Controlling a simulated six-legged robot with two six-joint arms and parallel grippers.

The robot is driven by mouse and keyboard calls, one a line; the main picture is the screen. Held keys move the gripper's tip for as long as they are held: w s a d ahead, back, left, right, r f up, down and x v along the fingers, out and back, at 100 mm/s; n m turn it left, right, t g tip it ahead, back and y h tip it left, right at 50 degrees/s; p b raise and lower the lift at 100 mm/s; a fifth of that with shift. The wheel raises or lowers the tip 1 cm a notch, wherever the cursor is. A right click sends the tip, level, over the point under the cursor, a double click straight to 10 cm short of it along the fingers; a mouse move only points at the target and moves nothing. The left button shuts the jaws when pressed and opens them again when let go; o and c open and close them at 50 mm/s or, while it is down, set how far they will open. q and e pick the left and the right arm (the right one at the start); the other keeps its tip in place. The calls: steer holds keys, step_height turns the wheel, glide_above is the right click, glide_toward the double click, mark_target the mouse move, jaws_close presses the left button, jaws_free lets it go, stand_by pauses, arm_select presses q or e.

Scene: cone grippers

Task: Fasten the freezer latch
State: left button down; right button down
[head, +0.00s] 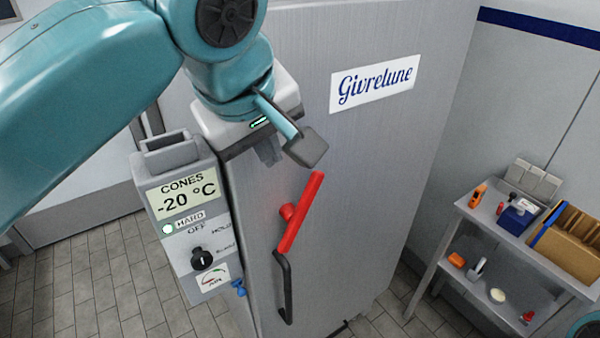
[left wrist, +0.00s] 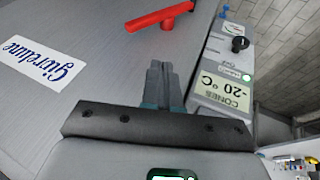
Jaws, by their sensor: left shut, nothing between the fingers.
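The freezer (head: 380,180) is a tall grey cabinet with a "Givrelune" label. Its red latch (head: 303,210) is a bar on a round pivot, tilted with its upper end leaning right in the head view. The latch also shows at the top of the left wrist view (left wrist: 160,17). My left gripper (head: 270,152) is shut and empty, above and left of the latch in the head view. In the left wrist view its closed fingertips (left wrist: 160,68) point toward the latch with a gap between. My right gripper is out of view.
A black door handle (head: 284,288) sits just below the latch. A control box (head: 182,215) reading -20 °C, with a knob, is on the freezer's left. A shelf (head: 480,222) with a cardboard box (head: 570,240) and small items stands at right.

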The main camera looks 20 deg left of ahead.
arm_select(q)
glide_toward(307, 192)
step_height(307, 192, down, 3)
steer(key=a, duration=0.3)
steer(key=w+d, duration=0.1)
steer(key=w+d+f+p, duration=0.1)
steer(key=shift+w+d+f, duration=0.15)
steer(key=shift+w+f, duration=0.1)
steer(key=shift+w, duration=0.05)
steer(key=shift+w+d+f, duration=0.1)
steer(key=shift+d, duration=0.1)
steer(key=shift+w+f, duration=0.1)
steer(key=shift+a, duration=0.15)
